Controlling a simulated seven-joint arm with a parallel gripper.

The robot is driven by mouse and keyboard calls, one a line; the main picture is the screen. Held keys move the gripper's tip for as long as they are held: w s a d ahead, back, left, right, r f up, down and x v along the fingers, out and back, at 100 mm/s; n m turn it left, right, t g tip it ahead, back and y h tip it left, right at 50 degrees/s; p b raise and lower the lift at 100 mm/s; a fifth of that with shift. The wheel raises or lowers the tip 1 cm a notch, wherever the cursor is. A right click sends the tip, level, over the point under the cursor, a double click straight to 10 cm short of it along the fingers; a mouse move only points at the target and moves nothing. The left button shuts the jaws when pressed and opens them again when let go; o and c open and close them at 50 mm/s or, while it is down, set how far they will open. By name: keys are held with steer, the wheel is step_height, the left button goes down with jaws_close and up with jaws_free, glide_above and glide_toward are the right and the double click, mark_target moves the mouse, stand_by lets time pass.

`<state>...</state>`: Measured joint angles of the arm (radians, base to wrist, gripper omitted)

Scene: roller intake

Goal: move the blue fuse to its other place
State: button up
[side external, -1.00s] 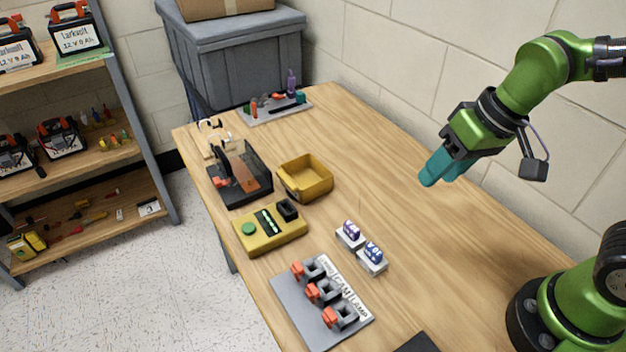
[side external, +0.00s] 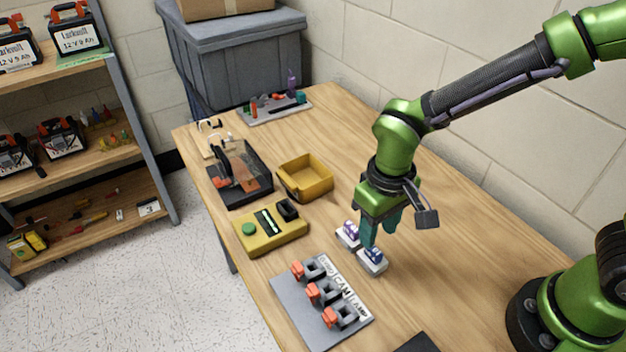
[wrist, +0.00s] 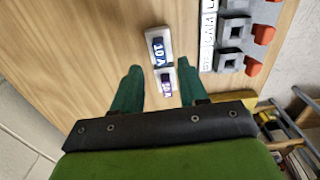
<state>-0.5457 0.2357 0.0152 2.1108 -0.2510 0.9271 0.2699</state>
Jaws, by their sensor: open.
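The blue fuse (side external: 374,252) is in a small white holder (side external: 372,266) on the table, and its "10 A" face shows in the wrist view (wrist: 158,50). A purple fuse (side external: 351,230) sits in a matching holder just beside it; in the wrist view this purple fuse (wrist: 167,86) is nearer my gripper. My gripper (side external: 378,234) points down close over the two holders, open and empty. In the wrist view its teal fingertips (wrist: 158,76) are spread to either side of the fuses. The exact height above them is hard to tell.
A grey panel (side external: 290,300) with three dark sockets, orange levers and labels lies in front of the holders. A yellow device (side external: 262,241), a yellow bin (side external: 305,160) and a black tray (side external: 262,188) stand to the left.

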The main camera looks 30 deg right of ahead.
mark_target(375, 249)
steer(key=shift+f, duration=2.95)
jaws_close()
